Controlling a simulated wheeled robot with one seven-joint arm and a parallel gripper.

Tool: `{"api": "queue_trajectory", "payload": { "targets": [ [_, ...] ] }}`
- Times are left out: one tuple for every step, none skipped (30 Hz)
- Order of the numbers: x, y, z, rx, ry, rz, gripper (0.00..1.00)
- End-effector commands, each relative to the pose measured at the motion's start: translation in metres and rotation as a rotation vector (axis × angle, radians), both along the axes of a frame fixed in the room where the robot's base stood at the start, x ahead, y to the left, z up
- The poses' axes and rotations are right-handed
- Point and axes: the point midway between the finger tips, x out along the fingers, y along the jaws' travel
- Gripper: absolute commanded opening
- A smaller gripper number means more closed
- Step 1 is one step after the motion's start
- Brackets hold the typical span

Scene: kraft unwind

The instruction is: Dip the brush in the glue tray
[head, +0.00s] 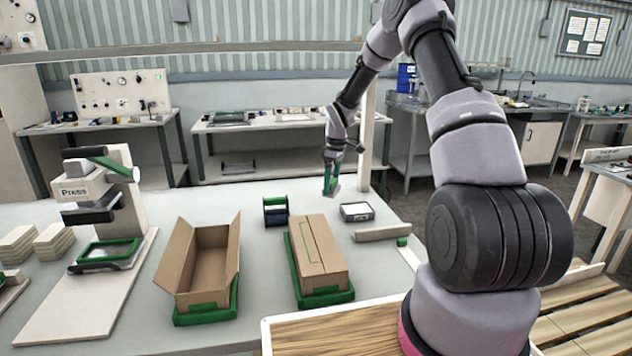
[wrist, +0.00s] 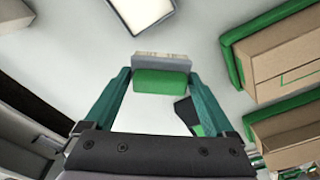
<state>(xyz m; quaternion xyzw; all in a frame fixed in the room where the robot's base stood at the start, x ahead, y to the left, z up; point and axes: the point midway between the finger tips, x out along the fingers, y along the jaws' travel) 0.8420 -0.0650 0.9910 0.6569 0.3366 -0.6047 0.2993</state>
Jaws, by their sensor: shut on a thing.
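My gripper (head: 331,178) is above the far part of the bench in the head view. It is shut on the brush (wrist: 161,80), whose green block sits between the teal fingers in the wrist view, with a pale grey edge pointing away from the gripper. The glue tray (head: 357,212) is a small dark-rimmed tray with a white inside, on the bench to the right of and nearer than my gripper. The tray also shows at the top of the wrist view (wrist: 142,12), apart from the brush. The brush is small and mostly hidden by the fingers in the head view.
A closed carton (head: 318,245) and an open carton (head: 205,262) stand on green trays. A dark, green-edged holder (head: 275,210) stands left of the glue tray. A pale bar (head: 382,232) lies near the tray. A press (head: 95,195) stands at the left.

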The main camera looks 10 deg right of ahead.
Motion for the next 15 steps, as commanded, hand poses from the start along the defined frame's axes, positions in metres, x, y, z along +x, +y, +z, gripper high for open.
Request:
{"api": "queue_trajectory", "payload": {
  "targets": [
    [-0.002, -0.014, -0.001, -0.007, -0.001, -0.115, 0.45],
    [-0.004, -0.022, -0.001, -0.007, -0.001, -0.189, 0.45],
    [-0.005, -0.032, -0.002, -0.009, -0.004, -0.285, 0.45],
    [-0.007, -0.04, -0.002, -0.009, -0.005, -0.355, 0.45],
    [-0.008, -0.047, -0.003, -0.01, -0.007, -0.422, 0.45],
    [-0.01, -0.056, -0.003, -0.009, -0.01, -0.505, 0.45],
    [-0.01, -0.062, -0.003, -0.008, -0.013, -0.563, 0.45],
    [-0.011, -0.068, -0.003, -0.008, -0.016, -0.617, 0.45],
    [-0.013, -0.074, -0.003, -0.007, -0.018, -0.684, 0.45],
    [-0.014, -0.08, -0.003, -0.007, -0.021, -0.727, 0.45],
    [-0.015, -0.084, -0.003, -0.005, -0.024, -0.767, 0.45],
    [-0.016, -0.088, -0.003, -0.003, -0.027, -0.813, 0.45],
    [-0.017, -0.092, -0.003, -0.002, -0.029, -0.843, 0.45],
    [-0.017, -0.095, -0.003, -0.001, -0.03, -0.868, 0.45],
    [-0.018, -0.097, -0.002, -0.001, -0.033, -0.894, 0.45]
  ]
}}
